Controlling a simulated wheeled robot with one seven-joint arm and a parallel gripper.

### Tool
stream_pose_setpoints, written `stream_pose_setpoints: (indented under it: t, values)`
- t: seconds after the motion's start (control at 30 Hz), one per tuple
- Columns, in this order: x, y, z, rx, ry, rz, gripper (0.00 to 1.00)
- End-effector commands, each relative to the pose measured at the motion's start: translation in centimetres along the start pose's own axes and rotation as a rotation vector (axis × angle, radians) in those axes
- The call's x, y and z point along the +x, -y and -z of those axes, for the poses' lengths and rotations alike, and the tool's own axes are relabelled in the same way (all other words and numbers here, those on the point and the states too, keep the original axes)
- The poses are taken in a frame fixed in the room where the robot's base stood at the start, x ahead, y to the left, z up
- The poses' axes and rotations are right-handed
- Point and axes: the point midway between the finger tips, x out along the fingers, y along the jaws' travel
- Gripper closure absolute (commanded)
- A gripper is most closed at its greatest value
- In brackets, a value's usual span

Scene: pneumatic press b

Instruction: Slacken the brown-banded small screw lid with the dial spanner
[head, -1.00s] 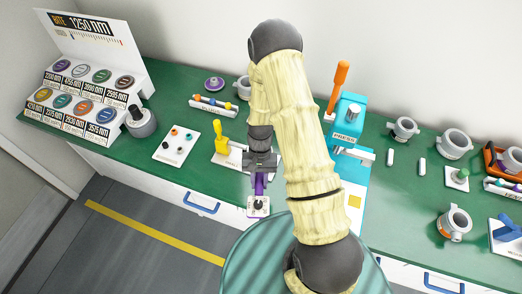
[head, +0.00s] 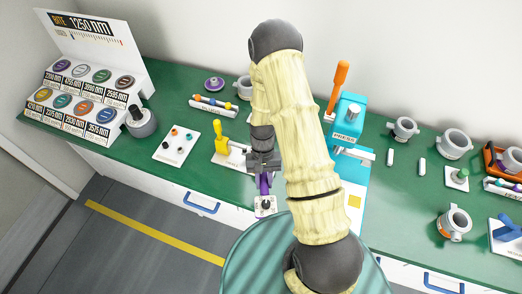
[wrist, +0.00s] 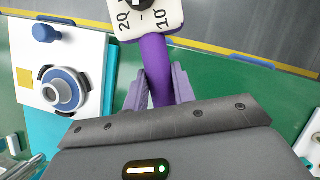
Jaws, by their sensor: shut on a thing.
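The dial spanner has a purple handle (head: 264,184) and a white dial head (head: 265,205). My gripper (head: 263,168) is shut on the handle and holds the spanner over the bench's front edge, head toward the floor side. In the wrist view the purple handle (wrist: 157,75) lies between the fingers, and the dial face (wrist: 150,18) shows 20 and 10. I cannot pick out the brown-banded small screw lid with certainty. A brownish-red disc (head: 125,82) sits at the right end of the label stand's top row. My arm hides part of the bench.
A white plate (wrist: 35,75) with a blue-ringed part (wrist: 64,92) and a blue knob (wrist: 45,33) lies beside the gripper. The cyan press (head: 347,120) stands right of my arm. A yellow-handled tool (head: 220,138) stands left. Grey cups (head: 454,143) stand at right.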

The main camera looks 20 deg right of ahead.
Motion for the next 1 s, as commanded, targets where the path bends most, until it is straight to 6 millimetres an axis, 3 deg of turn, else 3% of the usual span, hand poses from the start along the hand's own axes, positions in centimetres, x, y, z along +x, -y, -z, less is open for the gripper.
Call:
stream_pose_setpoints:
  t: [1.0]
  values:
    - [0.0,-1.2,0.0,-0.070,0.000,-0.032,1.00]
